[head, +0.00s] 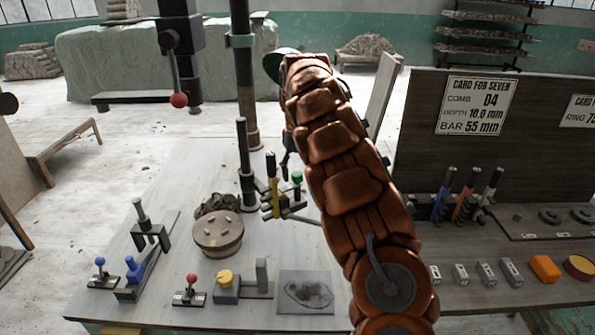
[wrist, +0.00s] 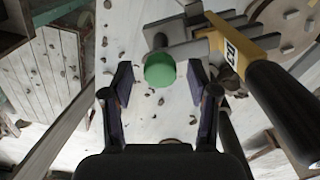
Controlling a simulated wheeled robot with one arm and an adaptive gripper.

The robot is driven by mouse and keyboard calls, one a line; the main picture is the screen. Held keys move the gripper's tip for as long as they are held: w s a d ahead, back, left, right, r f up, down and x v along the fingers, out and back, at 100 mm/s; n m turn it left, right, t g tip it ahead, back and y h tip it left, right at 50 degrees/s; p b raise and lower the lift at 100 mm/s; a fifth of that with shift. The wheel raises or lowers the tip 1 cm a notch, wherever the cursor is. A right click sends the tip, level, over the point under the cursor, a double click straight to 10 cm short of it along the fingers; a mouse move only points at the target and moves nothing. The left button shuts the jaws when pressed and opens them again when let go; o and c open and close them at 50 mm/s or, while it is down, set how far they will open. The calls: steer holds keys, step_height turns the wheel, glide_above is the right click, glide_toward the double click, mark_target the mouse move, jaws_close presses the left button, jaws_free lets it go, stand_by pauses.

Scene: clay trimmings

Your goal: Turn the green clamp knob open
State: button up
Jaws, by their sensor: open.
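The green clamp knob (head: 297,177) is a small round cap on a dark metal clamp by the post, just left of my arm. In the wrist view the green knob (wrist: 160,71) shows between the tips of my open gripper (wrist: 160,82), with a gap on either side. I cannot tell how far it lies beyond the fingertips. A tool with a yellow shank and black handle (wrist: 232,48) sits in the clamp's grey metal parts, close to the right finger. It also stands upright in the head view (head: 272,188). My arm mostly hides my gripper there.
A black post (head: 244,165) stands left of the clamp. A round wooden-sided turntable (head: 218,235), a red-knobbed piece (head: 190,291), a yellow-topped block (head: 225,285) and blue-knobbed pieces (head: 134,270) stand on the pale table. A dark signboard (head: 420,130) rises at right.

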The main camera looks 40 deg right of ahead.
steer(key=shift+f, duration=0.1)
jaws_close()
stand_by(0.6)
